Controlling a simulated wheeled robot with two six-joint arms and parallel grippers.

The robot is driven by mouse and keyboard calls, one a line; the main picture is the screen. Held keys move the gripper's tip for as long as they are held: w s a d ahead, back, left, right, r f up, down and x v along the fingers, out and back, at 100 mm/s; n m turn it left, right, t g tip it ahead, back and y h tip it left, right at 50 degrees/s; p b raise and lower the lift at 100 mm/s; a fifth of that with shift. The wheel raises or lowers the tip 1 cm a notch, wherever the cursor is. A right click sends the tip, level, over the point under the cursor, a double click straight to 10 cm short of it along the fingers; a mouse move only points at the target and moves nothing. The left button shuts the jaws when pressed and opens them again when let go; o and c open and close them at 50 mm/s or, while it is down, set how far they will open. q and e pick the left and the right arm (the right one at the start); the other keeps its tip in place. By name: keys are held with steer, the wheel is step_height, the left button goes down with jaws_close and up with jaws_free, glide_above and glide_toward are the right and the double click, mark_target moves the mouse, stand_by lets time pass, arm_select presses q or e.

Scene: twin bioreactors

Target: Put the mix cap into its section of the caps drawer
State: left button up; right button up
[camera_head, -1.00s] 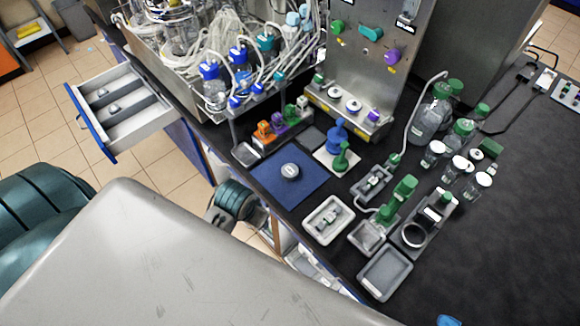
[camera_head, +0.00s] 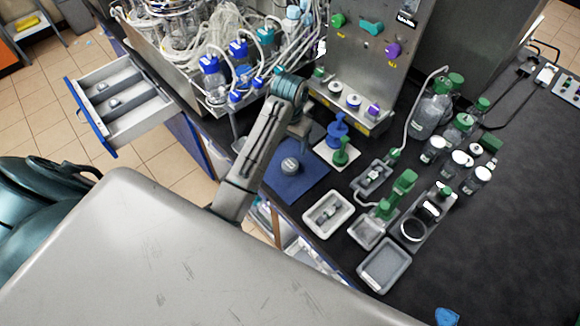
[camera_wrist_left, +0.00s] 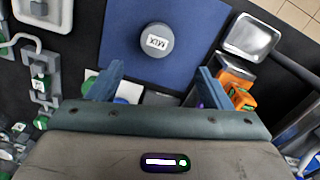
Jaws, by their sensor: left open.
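The mix cap (camera_head: 290,166), a grey round cap, lies on the blue mat (camera_head: 312,184) on the bench. In the left wrist view the cap (camera_wrist_left: 155,41) has its "MIX" label facing up. My left gripper (camera_head: 299,128) is above the bench near the mat's far edge. In the left wrist view its two fingers (camera_wrist_left: 160,85) are wide apart with nothing between them, and the cap is beyond their tips. The caps drawer (camera_head: 76,114) is pulled out at the left, with long sections and small grey caps inside. Its section labels cannot be read. My right gripper is not in view.
A stand with blue and green parts (camera_head: 337,152) is right of the mat. A white tray (camera_head: 328,214) and a grey tray (camera_head: 384,265) stand in front. Orange blocks (camera_wrist_left: 236,80) and a metal dish (camera_wrist_left: 250,37) are beside the mat in the wrist view. Bottles crowd the back.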

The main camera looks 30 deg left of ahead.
mark_target(291, 163)
arm_select(q)
step_height(291, 163, down, 2)
steer(key=shift+f+b, duration=0.25)
steer(key=shift+b, duration=0.7)
steer(key=shift+w+d+f+p, duration=0.1)
steer(key=shift+f+p, duration=0.45)
steer(key=shift+f, duration=0.4)
steer(key=f+p, duration=0.1)
steer(key=f, duration=0.1)
steer(key=f+p, duration=0.1)
steer(key=f, duration=0.1)
steer(key=shift+d+f+p, duration=0.2)
steer(key=shift+f+p, duration=0.2)
steer(key=shift+f, duration=0.5)
steer(key=c, duration=1)
steer(key=shift+c, duration=0.6)
steer(key=shift+r, duration=0.1)
